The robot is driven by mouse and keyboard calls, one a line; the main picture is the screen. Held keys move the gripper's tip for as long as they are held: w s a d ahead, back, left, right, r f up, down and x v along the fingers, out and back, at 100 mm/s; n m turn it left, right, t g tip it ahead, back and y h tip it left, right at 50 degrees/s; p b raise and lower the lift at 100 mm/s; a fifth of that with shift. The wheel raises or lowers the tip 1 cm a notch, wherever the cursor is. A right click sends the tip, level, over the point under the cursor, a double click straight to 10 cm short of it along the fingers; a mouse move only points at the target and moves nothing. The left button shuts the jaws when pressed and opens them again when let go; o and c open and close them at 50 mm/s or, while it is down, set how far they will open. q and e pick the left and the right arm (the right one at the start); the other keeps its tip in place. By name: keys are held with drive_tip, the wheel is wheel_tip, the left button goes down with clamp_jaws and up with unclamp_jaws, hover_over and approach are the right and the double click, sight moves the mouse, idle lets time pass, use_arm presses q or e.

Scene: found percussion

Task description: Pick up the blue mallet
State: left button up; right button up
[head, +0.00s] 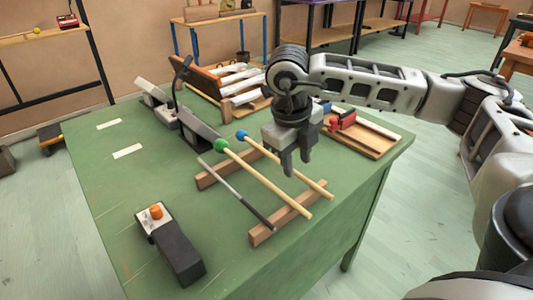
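The blue mallet (312,184) has a round blue head and a pale wooden stick. It lies slantwise across two wooden rails on the green table, head toward the back left. A green-headed mallet (268,183) lies nearly parallel on its left, and a thin grey stick with a dark grip (237,193) lies left of that. My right gripper (296,164) points down over the middle of the blue mallet's stick, its fingers a little apart with nothing seen held. The fingertips overlap the stick in the picture; I cannot tell whether they touch it. My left gripper is out of view.
The green table (120,190) has a black box with an orange knob (156,211) at front left. A wooden tray with red blocks (365,139) stands at right. A bar instrument (235,80) and dark metal pieces (193,122) lie at the back. The left tabletop is mostly clear.

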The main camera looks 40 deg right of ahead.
sight(297, 172)
drive_tip(key=shift+d+f, duration=0.15)
drive_tip(key=shift+f, duration=0.6)
drive_tip(key=shift+d+f, duration=0.1)
drive_tip(key=shift+f, duration=0.65)
clamp_jaws()
drive_tip(key=shift+r, duration=0.15)
